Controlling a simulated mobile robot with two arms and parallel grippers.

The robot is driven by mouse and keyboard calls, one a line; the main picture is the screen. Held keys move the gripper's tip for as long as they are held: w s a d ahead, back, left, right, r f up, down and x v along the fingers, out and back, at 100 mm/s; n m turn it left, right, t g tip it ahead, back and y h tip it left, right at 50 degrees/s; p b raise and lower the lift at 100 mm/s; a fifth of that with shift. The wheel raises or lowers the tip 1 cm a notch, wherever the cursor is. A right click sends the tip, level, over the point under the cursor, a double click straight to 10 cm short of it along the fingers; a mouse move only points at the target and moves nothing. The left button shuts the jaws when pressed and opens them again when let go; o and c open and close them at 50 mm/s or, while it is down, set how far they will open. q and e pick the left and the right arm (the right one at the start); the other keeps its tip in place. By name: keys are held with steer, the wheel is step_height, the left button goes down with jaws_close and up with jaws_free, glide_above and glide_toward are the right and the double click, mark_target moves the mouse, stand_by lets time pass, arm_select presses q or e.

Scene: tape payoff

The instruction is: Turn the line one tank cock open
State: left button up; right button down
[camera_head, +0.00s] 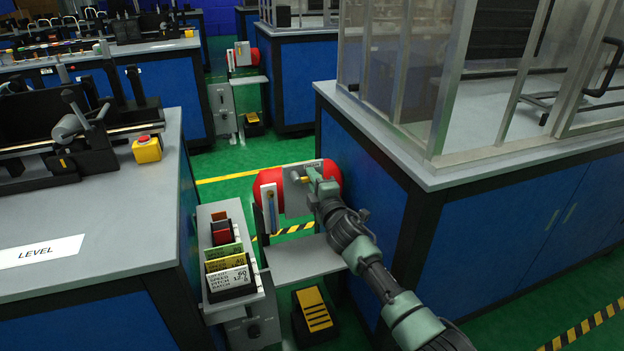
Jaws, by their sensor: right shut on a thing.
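A red tank (267,181) lies on its side in the gap between the left bench and the right cabinet. It has a grey front plate and a sight tube. A small brass-coloured cock (303,180) shows at the plate, mostly hidden behind my right gripper. My right gripper (311,177) comes in from the lower right and is shut on the cock. How far the cock is turned cannot be told. My left gripper is not in view.
A grey shelf (300,259) sits below the tank, with a yellow-striped pedal (314,310) on the floor. A card rack (235,310) stands left of it. The right cabinet (365,175) is close beside my right arm. A second red tank (255,56) stands farther back.

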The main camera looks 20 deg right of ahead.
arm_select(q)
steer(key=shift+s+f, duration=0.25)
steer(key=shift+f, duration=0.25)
arm_select(e)
steer(key=shift+r+n, duration=0.15)
steer(key=shift+n, duration=0.35)
steer(key=c, duration=1.4)
jaws_free()
steer(key=shift+s, duration=0.1)
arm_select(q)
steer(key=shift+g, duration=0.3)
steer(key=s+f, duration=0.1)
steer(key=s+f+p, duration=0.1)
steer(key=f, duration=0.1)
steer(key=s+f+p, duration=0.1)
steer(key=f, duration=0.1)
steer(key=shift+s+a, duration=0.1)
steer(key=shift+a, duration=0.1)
arm_select(e)
steer(key=s, duration=0.7)
steer(key=shift+s, duration=0.35)
steer(key=shift+d, duration=0.1)
